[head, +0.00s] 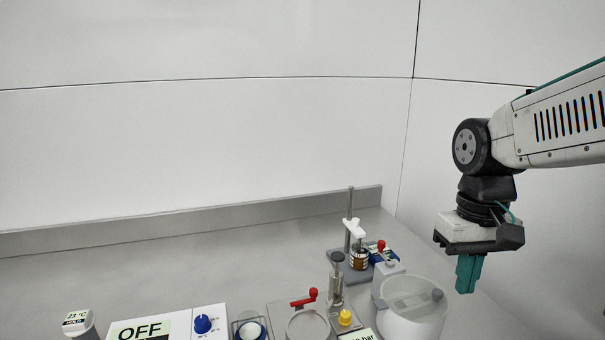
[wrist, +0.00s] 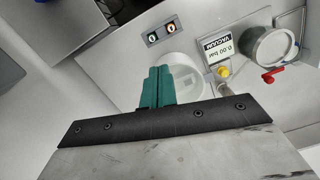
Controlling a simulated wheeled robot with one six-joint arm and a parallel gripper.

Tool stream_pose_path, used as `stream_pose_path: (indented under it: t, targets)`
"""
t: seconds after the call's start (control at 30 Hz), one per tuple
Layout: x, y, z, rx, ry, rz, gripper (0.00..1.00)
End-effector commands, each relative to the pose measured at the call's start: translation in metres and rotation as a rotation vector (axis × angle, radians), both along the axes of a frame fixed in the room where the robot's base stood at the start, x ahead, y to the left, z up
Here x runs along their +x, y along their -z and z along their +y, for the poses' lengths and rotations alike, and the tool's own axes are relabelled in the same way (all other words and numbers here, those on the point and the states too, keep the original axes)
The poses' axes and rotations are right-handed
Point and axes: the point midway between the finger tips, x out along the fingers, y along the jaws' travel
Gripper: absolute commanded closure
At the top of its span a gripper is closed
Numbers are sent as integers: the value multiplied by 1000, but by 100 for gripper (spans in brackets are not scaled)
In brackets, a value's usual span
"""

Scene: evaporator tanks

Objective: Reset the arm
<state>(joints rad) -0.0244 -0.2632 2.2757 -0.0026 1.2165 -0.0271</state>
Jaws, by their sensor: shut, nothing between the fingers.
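My gripper (head: 467,274) hangs at the right in the head view, pointing down, with its teal fingers together and empty. My arm reaches in from the right edge above it. In the wrist view the teal fingers of my gripper (wrist: 159,70) are side by side and closed. Behind them in that view is a white round vessel (wrist: 180,65), partly hidden by the fingers. In the head view the gripper is to the right of the white cylindrical tank (head: 415,318) and higher than it, touching nothing.
A red-handled valve (head: 304,300), a yellow knob (head: 345,317), a stand with an amber jar (head: 359,260) and an OFF panel with a blue knob (head: 203,324) stand along the grey counter (head: 150,270). The counter's back left is clear. Walls close the back and right.

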Motion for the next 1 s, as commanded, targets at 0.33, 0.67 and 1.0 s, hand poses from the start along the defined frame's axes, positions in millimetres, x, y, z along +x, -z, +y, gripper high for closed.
stream_pose_path:
  t: [0.33, 0.67, 1.0]
  targets:
    - [-113, 7, -7, -1, 47, -106, 100]
    - [-132, -4, -8, 2, 54, -202, 100]
    - [-132, -4, -8, 2, 54, -202, 100]
